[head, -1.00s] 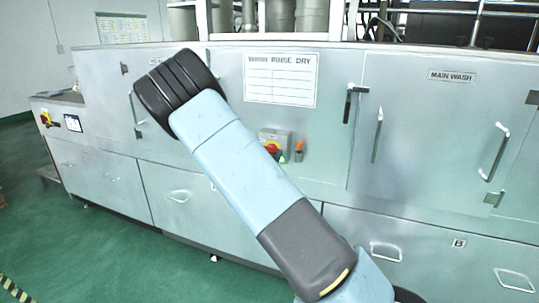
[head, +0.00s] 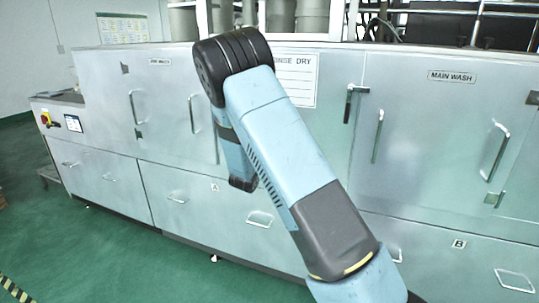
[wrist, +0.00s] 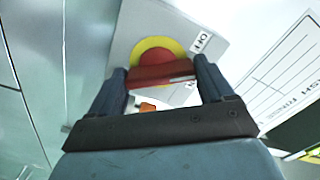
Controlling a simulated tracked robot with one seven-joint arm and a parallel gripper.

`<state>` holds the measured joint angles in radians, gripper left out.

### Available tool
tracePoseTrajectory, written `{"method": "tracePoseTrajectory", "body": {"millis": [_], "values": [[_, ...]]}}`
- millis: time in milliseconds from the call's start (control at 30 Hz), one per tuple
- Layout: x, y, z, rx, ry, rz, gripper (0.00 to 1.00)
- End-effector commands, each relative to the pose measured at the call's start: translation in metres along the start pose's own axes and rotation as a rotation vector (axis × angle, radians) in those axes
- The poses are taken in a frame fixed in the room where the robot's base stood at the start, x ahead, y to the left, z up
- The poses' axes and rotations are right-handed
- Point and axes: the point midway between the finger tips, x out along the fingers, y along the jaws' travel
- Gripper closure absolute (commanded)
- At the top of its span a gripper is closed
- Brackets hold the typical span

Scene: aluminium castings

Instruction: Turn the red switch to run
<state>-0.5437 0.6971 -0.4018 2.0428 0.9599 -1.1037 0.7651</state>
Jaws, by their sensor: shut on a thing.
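The red switch (wrist: 160,58) shows in the wrist view as a red knob with a raised bar handle on a yellow disc, mounted on a light grey box (wrist: 124,40). My gripper (wrist: 162,76) is shut on the bar handle, with one finger at each end of it. A small white label (wrist: 201,42) sits to the right of the disc, its letters turned and only partly readable. A second pale label lies just below the handle, partly hidden. In the head view my arm hides the switch and the gripper.
The switch box is on the front of a long metal washing machine (head: 290,150) with protruding door handles (head: 378,135). A white chart (head: 301,82) hangs above, partly behind my arm. Another red-and-yellow switch (head: 46,118) is at the machine's far left end. Green floor (head: 90,235) in front is clear.

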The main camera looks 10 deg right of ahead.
Motion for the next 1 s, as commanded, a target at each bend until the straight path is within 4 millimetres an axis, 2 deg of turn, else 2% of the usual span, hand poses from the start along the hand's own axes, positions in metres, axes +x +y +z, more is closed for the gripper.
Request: {"method": "tracePoseTrajectory", "body": {"millis": [33, 500, 1000], "values": [[0.0003, 0.0052, -0.0017, 0.039, 0.002, 0.009, 0.50], [-0.0001, 0.0067, -0.0020, 0.436, 0.003, 0.011, 0.49], [-0.0007, 0.0080, -0.0011, 0.612, 0.002, 0.013, 0.49]]}}
